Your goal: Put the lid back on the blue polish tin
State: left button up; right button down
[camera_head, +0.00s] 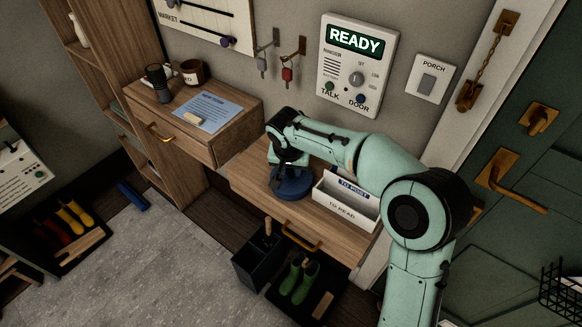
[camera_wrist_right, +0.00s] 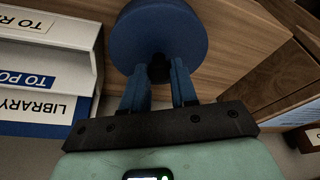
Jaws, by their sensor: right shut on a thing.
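My right gripper (camera_head: 290,163) points down over the right-hand wooden bench top and is shut on the dark knob of a round blue lid (camera_wrist_right: 163,30). In the wrist view, the knob (camera_wrist_right: 159,68) sits between the two fingertips, with the blue disc beyond them. In the head view, the blue round shape (camera_head: 292,188) lies right under the gripper, low at the bench top. I cannot tell the lid and the blue polish tin apart there, nor whether the lid is seated. My left gripper is not in view.
A white letter tray (camera_head: 346,205) stands close to the right of the blue shape; it also shows in the wrist view (camera_wrist_right: 60,45). A higher drawer unit (camera_head: 225,141) to the left bears a blue sheet (camera_head: 208,112), a mug (camera_head: 192,72) and a dark cup-like item. The wall panel reads READY.

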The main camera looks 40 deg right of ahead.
dwell(0.4)
jog(key=shift+c, duration=1.6)
grip_release()
jog(key=shift+r+p, duration=1.75)
jog(key=shift+r, duration=0.65)
jog(key=shift+r+p, duration=0.8)
jog(key=shift+r, duration=0.3)
jog(key=shift+c, duration=0.3)
grip_shut()
